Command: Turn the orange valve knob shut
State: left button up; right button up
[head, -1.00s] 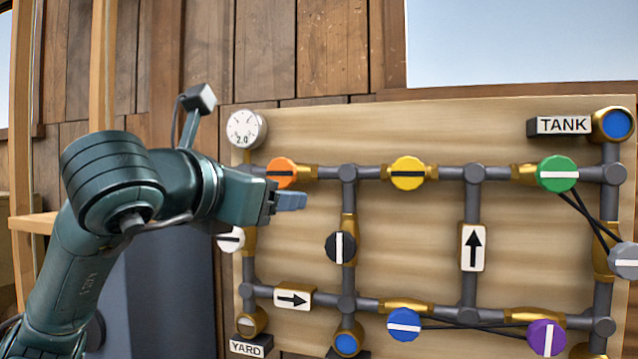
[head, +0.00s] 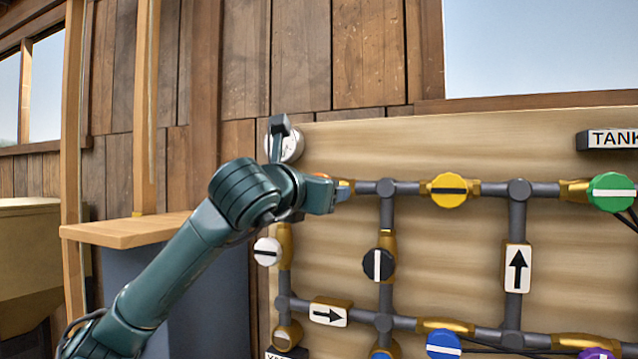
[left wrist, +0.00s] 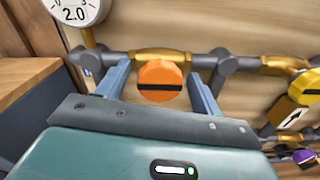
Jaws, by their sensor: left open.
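The orange valve knob (left wrist: 160,74) is round with a dark stripe and sits on a brass valve body in the board's top pipe. In the left wrist view the stripe lies roughly along the pipe. My left gripper (left wrist: 157,80) is open, with one finger on each side of the knob and gaps showing between fingers and knob. In the head view my left gripper (head: 333,195) covers almost all of the knob. My right gripper is not in view.
A white gauge (left wrist: 75,7) sits just above left of the knob. Yellow (head: 449,190), black (head: 378,264), white (head: 267,251), green (head: 611,191) and blue (head: 443,345) knobs share the pipe board. A wooden ledge (head: 130,230) stands to the left.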

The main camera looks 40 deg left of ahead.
pick_arm(q)
jog(key=shift+w, duration=0.25)
jog(key=shift+c, duration=0.6)
jog(key=c, duration=0.9)
jog(key=shift+o, duration=0.2)
